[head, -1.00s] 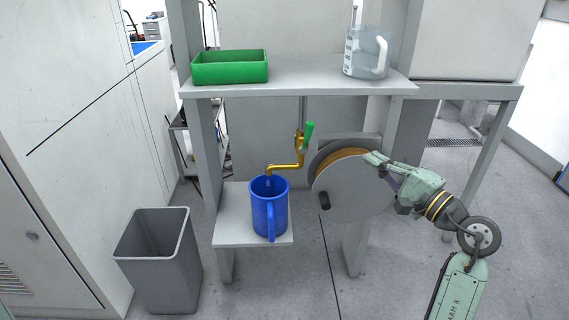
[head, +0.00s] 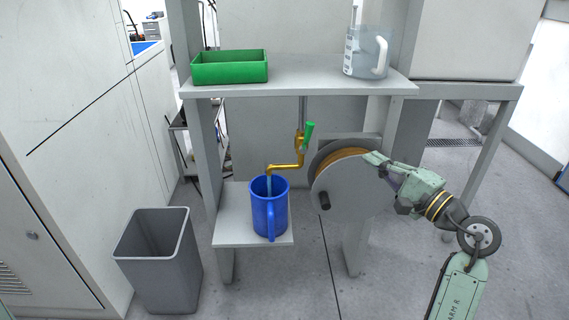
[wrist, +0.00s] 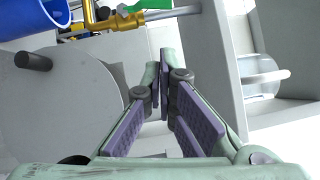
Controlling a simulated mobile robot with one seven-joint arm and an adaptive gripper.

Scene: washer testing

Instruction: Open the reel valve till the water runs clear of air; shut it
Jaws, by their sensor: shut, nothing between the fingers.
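The brass reel valve (head: 299,150) hangs under the shelf with its green handle (head: 309,133) tilted near upright. Its spout points down into a blue pitcher (head: 269,212), and a bluish stream of water (head: 269,184) runs from it. The valve (wrist: 118,24) and part of the green handle (wrist: 153,4) show at the top of the wrist view. My gripper (head: 371,157) is shut and empty, by the upper right of the reel's disc, to the right of and apart from the valve handle. In the wrist view its purple-padded fingers (wrist: 166,78) are in the middle.
The hose reel (head: 345,190) has a dark crank knob (head: 324,201) on its grey disc. The pitcher stands on a low shelf (head: 230,226). Above, the upper shelf (head: 305,77) holds a green tray (head: 230,68) and a clear jug (head: 363,55). A grey bin (head: 160,260) stands at left.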

